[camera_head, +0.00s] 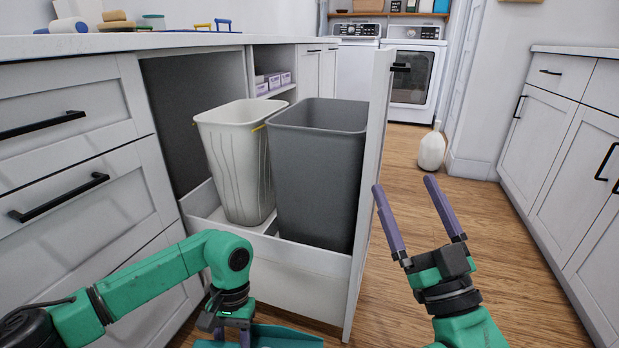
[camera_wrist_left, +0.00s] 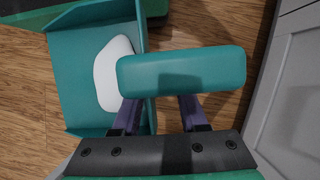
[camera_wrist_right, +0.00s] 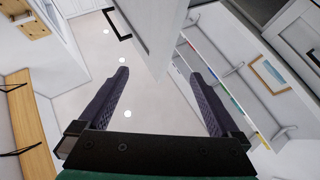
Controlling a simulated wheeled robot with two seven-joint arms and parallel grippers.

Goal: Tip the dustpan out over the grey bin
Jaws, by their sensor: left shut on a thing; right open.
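The grey bin (camera_head: 318,165) stands upright in the pulled-out cabinet drawer, to the right of a white bin (camera_head: 236,160). The teal dustpan (camera_wrist_left: 75,70) shows in the left wrist view with a white rounded thing (camera_wrist_left: 113,75) in its pan. Part of the dustpan also shows at the bottom of the head view (camera_head: 285,337), low in front of the drawer. My left gripper (camera_wrist_left: 158,98) is shut on the dustpan's handle (camera_wrist_left: 180,72). My right gripper (camera_head: 408,186) is open and empty, right of the drawer front. It also shows in the right wrist view (camera_wrist_right: 160,88).
The drawer front (camera_head: 370,190) stands out as a tall panel right of the grey bin. A white jug (camera_head: 432,150) stands on the floor farther back. Cabinets line both sides, with a countertop (camera_head: 130,42) at left. Wooden floor (camera_head: 500,260) is open at right.

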